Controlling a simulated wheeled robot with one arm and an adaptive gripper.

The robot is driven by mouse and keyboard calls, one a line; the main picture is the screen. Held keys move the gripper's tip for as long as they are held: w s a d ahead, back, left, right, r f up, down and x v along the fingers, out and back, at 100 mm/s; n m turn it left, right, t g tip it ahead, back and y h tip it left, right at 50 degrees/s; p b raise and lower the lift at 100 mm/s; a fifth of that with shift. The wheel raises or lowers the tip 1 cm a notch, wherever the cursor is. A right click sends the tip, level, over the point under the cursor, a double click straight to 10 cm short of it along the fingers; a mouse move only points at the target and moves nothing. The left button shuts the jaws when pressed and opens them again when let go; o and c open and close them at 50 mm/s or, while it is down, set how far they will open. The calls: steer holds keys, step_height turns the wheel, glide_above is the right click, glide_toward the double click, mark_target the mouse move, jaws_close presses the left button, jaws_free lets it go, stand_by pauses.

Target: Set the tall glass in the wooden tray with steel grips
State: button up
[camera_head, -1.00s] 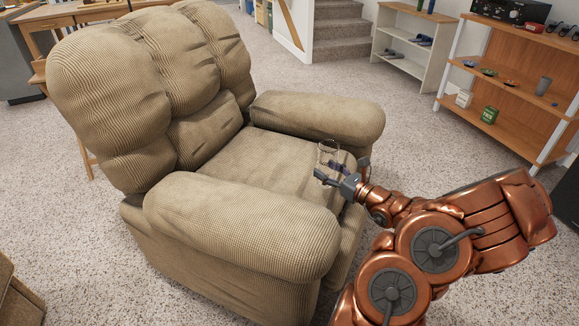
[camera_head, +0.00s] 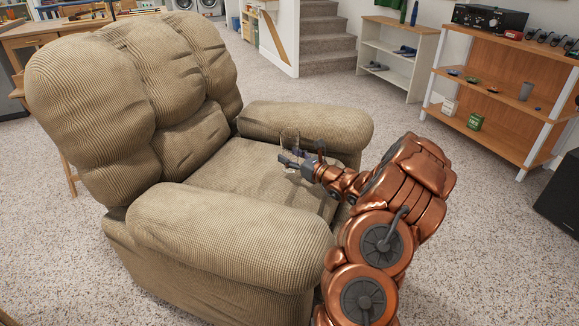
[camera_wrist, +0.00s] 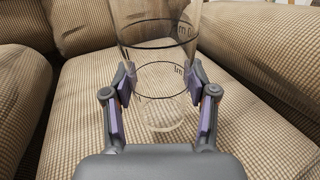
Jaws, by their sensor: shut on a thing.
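The tall glass (camera_head: 290,137) is clear, with thin dark rings and some lettering, and stands upright over the armchair seat. My gripper (camera_head: 299,158) is shut on its lower part. In the wrist view the fingers (camera_wrist: 162,100) press on both sides of the glass (camera_wrist: 160,62); its top is cut off by the frame edge. I cannot tell whether its base touches the seat. I cannot make out a wooden tray with steel grips in either view.
The tan corduroy armchair (camera_head: 240,228) surrounds the glass with its back and arms. A wooden shelf unit (camera_head: 495,105) with small items stands at right, a white shelf (camera_head: 395,65) behind, a wooden table (camera_head: 50,35) back left. Carpet (camera_head: 455,235) is clear at right.

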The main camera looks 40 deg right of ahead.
steer(key=shift+w+f+b, duration=0.2)
steer(key=shift+f+b, duration=0.3)
steer(key=shift+f, duration=0.35)
steer(key=shift+w+f+b, duration=0.2)
steer(key=shift+f+b, duration=0.25)
steer(key=shift+f, duration=0.4)
steer(key=o, duration=1.5)
steer(key=shift+f, duration=0.15)
steer(key=shift+c, duration=0.2)
